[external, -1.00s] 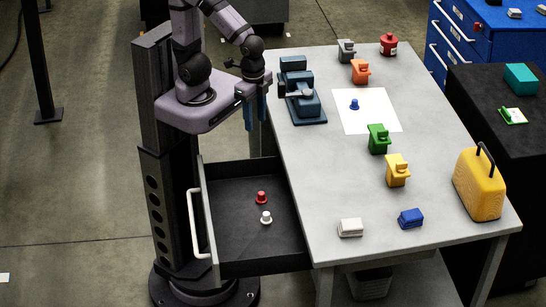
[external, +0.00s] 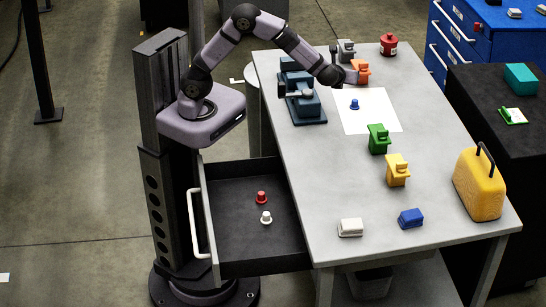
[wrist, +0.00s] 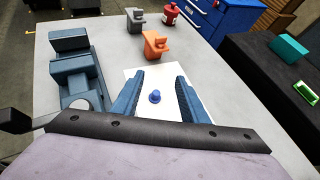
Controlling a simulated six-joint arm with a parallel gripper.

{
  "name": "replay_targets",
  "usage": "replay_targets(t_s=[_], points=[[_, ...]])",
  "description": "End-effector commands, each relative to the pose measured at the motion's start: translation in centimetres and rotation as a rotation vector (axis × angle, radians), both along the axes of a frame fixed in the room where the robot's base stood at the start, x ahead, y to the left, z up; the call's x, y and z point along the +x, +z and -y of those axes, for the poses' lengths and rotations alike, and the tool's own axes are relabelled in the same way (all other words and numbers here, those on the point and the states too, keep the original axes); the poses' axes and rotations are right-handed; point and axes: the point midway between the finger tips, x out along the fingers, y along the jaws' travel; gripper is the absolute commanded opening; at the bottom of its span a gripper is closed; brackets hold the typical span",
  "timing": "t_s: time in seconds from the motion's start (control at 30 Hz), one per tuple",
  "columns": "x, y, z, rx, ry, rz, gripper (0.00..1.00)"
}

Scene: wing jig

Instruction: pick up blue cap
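The blue cap (external: 354,104) stands on a white sheet (external: 377,121) on the grey table. It also shows in the wrist view (wrist: 155,97), between my two fingers in the picture. My gripper (wrist: 157,95) is open, with its blue-grey fingers spread apart and nothing between them in contact. In the external view my arm reaches over the table's back part, near the vise and the orange block, and the fingers are hard to make out there. The height of my gripper above the cap is hard to tell.
A blue-grey vise (external: 302,95) stands left of the sheet. An orange block (external: 360,72), a grey block (external: 346,50) and a red can (external: 388,44) stand behind. A green block (external: 378,139) is in front. The open drawer (external: 232,238) holds a red cap (external: 261,197) and a white cap (external: 266,217).

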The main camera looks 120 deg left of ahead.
Motion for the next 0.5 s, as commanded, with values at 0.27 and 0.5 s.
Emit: replay_targets(t_s=[0.27, 0.5], points=[[0.3, -6.4, -2.2, 0.043, -0.051, -0.095, 0.40], [0.4, -11.1, -2.2, 0.046, -0.048, -0.087, 0.40]])
